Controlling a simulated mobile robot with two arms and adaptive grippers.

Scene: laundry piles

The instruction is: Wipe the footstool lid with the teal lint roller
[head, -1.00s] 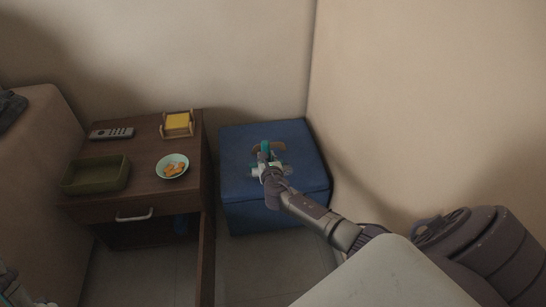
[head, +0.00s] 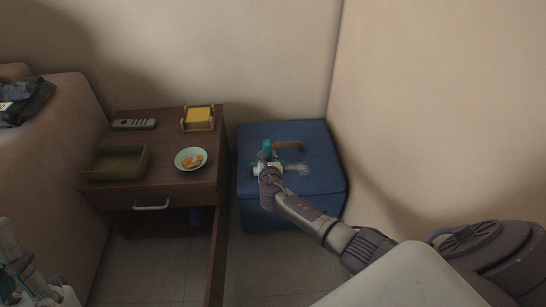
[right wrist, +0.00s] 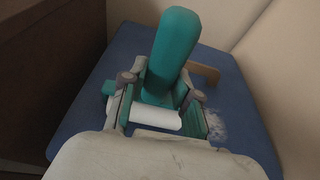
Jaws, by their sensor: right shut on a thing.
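The blue footstool (head: 255,140) stands in the corner right of the side table, its lid shut. My right gripper (head: 266,165) is over the lid's left part, shut on the teal lint roller (head: 267,147). In the right wrist view, the lint roller (right wrist: 172,55) has its teal handle upright between the fingers and its white roll low, at or just above the lid; contact is unclear. A pale lint patch (right wrist: 215,128) lies on the lid, right of the roller; it also shows in the head view (head: 299,169). My left gripper (head: 28,265) is partly visible at lower left.
A brown curved piece (head: 290,146) is at the lid's back. The wooden side table (head: 165,128) bears a remote (head: 134,124), a yellow note holder (head: 198,118), a snack bowl (head: 191,159) and a green tray (head: 115,163). Walls close in behind and right of the footstool.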

